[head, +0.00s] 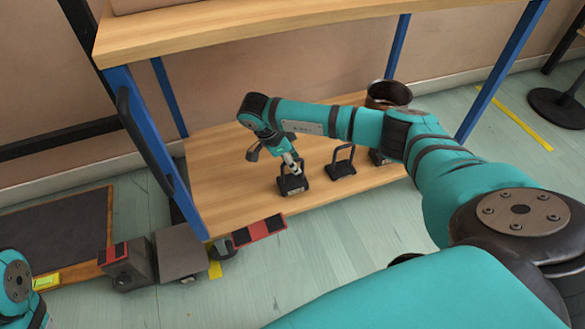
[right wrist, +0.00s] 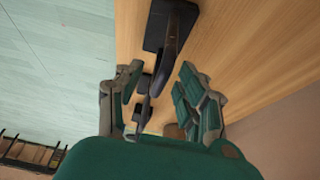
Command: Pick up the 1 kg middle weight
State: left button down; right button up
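Three dark weights with upright loop handles stand in a row on the wooden lower shelf in the head view. The middle weight (head: 341,169) stands between the left weight (head: 292,185) and the right weight (head: 378,157), which my right arm partly hides. My right gripper (head: 275,157) is above the shelf, at the handle of the left weight. In the right wrist view its fingers (right wrist: 158,97) are spread apart, with dark handles showing between and beyond them. I cannot tell whether they touch a handle. My left gripper is outside the head view.
A dark round pot (head: 388,94) stands at the back right of the lower shelf (head: 218,170). The upper shelf (head: 240,28) overhangs it, with blue posts at its corners. Dark boxes and a red-and-black block (head: 259,231) lie near the front left.

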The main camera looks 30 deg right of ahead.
jog(key=shift+d+f, duration=0.1)
jog(key=shift+f, duration=0.2)
grip_shut()
jog(key=shift+r, duration=0.15)
